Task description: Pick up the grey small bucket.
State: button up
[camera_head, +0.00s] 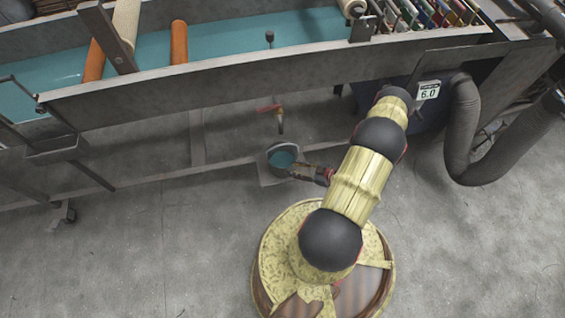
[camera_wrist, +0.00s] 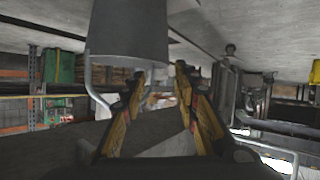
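The grey small bucket (camera_head: 270,162) stands upright below the tank, with blue-green liquid visible inside. In the wrist view, which looks upside down, the bucket (camera_wrist: 126,32) hangs from the top edge, its rim lowest and its thin wire handle (camera_wrist: 97,95) looping beside the left finger. My gripper (camera_head: 296,170) is at the bucket's right side in the head view. In the wrist view my gripper (camera_wrist: 161,72) has its fingers apart, tips close to the rim and handle. I cannot tell whether either finger touches the bucket.
A tap with a red handle (camera_head: 270,108) hangs just above the bucket. The long grey tank (camera_head: 200,83) and its lower frame rail run behind it. A grey corrugated hose (camera_head: 462,130) is at the right. The concrete floor in front is clear.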

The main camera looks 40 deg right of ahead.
aim_at(281, 170)
jog(key=shift+t, duration=0.3)
jog(key=shift+a+b+x, duration=0.2)
jog(key=shift+b+x, duration=0.65)
jog(key=shift+x, duration=1.1)
jog(key=shift+a+b+x, duration=0.15)
jog(key=shift+b+x, duration=0.65)
jog(key=shift+x, duration=1.15)
jog(key=shift+s, duration=0.1)
jog(key=shift+c, duration=0.4)
grip_shut()
